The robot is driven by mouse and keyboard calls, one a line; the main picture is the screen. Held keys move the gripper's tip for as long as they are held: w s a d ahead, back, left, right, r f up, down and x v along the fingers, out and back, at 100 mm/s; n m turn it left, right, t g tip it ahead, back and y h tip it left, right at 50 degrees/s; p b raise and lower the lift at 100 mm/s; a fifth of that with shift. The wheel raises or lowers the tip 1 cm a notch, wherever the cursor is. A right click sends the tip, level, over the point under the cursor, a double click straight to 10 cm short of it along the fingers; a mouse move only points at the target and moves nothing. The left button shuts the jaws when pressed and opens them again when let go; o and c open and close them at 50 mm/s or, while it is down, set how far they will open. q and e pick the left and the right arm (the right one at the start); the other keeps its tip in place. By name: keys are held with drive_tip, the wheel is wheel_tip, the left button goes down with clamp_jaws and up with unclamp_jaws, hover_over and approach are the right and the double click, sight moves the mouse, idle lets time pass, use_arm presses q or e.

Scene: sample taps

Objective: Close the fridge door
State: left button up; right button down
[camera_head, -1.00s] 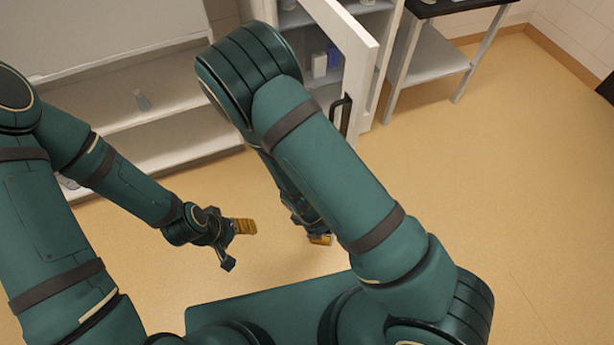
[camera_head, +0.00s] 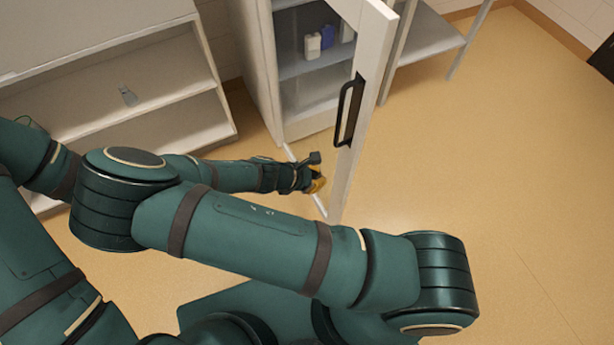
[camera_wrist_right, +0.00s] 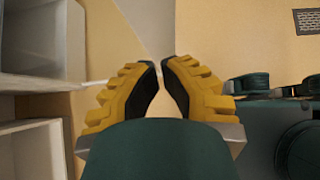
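The fridge door (camera_head: 360,130) is white-framed with a see-through pane and a dark handle (camera_head: 348,112). It stands wide open, jutting from the fridge (camera_head: 260,75) toward me. My right gripper (camera_head: 321,172) is low beside the door's bottom rail, in front of it in the head view; I cannot tell whether it touches. In the right wrist view its yellow, dark-padded fingers (camera_wrist_right: 161,66) are apart with nothing between them. A pale panel (camera_wrist_right: 138,22), perhaps the door, lies beyond the tips. My left gripper is hidden in the head view.
A white container (camera_head: 312,46) and a blue one (camera_head: 328,37) are inside the fridge. A metal table (camera_head: 425,38) is to its right. The right floor (camera_head: 490,190) is clear.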

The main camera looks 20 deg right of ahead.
sight(343, 173)
drive_tip(key=d+f, duration=0.1)
drive_tip(key=d, duration=0.2)
drive_tip(key=d+f+b, duration=0.1)
drive_tip(key=d, duration=0.1)
drive_tip(key=shift+w+f, duration=0.25)
drive_tip(key=shift+f, duration=0.05)
drive_tip(key=shift+w+d, duration=0.1)
drive_tip(key=shift+d, duration=0.6)
drive_tip(key=shift+r, duration=0.1)
